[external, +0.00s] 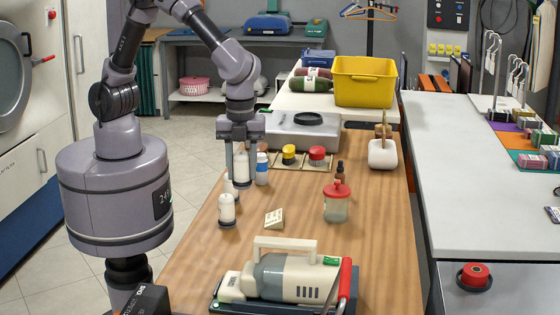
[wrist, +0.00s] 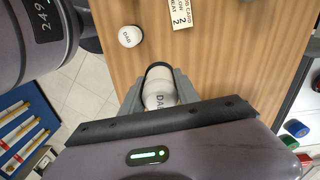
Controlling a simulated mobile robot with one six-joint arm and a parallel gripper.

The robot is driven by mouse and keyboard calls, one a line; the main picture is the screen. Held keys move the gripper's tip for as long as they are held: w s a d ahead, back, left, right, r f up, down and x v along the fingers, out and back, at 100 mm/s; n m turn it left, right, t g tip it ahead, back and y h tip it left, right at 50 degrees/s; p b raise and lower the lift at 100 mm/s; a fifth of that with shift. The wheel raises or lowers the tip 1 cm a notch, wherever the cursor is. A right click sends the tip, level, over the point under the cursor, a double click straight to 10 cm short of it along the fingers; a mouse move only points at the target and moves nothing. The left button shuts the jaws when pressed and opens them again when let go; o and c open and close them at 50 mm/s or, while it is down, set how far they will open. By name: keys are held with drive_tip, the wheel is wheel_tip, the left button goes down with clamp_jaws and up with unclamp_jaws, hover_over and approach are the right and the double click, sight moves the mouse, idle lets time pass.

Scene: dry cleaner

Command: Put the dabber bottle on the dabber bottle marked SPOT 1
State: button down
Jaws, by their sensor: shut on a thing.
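My gripper (external: 240,182) points down over the left side of the wooden table and is shut on a white dabber bottle (external: 242,168). In the wrist view the held bottle (wrist: 160,92) sits between the jaws, with part of its lettering showing. A second white dabber bottle (external: 227,210) stands upright on the table, nearer the external camera and apart from the gripper. No "SPOT 1" marking is legible. I cannot tell how far the held bottle is above the table.
A blue-and-white bottle (external: 262,172) stands just right of my gripper. A small card (external: 274,217), a red-lidded jar (external: 337,203) and yellow (external: 289,154) and red (external: 317,156) capped pots are on the table. A handheld machine (external: 285,276) fills the front. Wood between card and jar is clear.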

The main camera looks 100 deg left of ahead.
drive_tip(key=s+a+b, duration=0.3)
drive_tip(key=s+a, duration=0.2)
drive_tip(key=s, duration=0.5)
drive_tip(key=s+a+b, duration=0.2)
drive_tip(key=s+a, duration=0.3)
drive_tip(key=s, duration=0.6)
drive_tip(key=p, duration=0.8)
hover_over(226, 196)
wheel_tip(226, 196, down, 2)
drive_tip(key=shift+a+f+n, duration=0.1)
drive_tip(key=shift+n, duration=0.3)
wheel_tip(226, 196, down, 4)
drive_tip(key=shift+r+b, duration=0.2)
drive_tip(key=shift+b, duration=0.5)
drive_tip(key=shift+r, duration=0.1)
drive_tip(key=shift+f, duration=0.2)
drive_tip(key=c, duration=0.9)
unclamp_jaws()
